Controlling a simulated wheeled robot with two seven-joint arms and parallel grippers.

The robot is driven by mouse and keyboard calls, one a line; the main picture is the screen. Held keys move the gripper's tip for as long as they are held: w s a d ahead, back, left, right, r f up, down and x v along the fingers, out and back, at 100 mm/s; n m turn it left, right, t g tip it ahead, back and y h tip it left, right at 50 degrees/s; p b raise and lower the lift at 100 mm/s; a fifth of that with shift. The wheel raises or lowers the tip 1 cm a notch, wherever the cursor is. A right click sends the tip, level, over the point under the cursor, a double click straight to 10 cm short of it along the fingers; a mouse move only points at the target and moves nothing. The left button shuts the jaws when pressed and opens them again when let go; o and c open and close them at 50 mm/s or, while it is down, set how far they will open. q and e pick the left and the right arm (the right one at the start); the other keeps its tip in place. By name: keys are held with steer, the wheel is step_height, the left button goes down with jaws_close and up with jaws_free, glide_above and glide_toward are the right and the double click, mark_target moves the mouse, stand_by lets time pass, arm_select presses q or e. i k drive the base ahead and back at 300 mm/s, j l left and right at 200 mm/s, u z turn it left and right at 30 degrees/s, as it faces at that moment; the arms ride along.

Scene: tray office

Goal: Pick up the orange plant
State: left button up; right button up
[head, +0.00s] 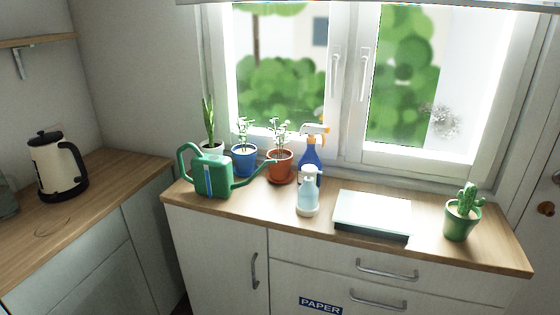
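The orange plant (280,163) stands upright on the wooden counter below the window. It is a terracotta-orange pot on a saucer of similar colour, with thin stems and pale green and white leaves. A blue pot with a plant (244,160) is just left of it. A blue spray bottle with an orange and white head (310,155) is just right of it. The spout of the green watering can (213,175) reaches in front of the blue pot to the orange pot's left side. Neither of my grippers shows in the head view.
A white soap bottle (307,192) stands in front of the spray bottle. A flat white-topped box (372,213) and a potted cactus (462,215) are further right. A plant in a white pot (209,130) is behind the can. A kettle (57,165) stands on the left counter (105,186).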

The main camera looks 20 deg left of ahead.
mark_target(280, 170)
steer(key=j+u, duration=0.35)
steer(key=i+j+u, duration=0.2)
steer(key=j+u, duration=0.15)
steer(key=j, duration=0.2)
steer(key=i+j+u, duration=0.15)
steer(key=j+u, duration=0.2)
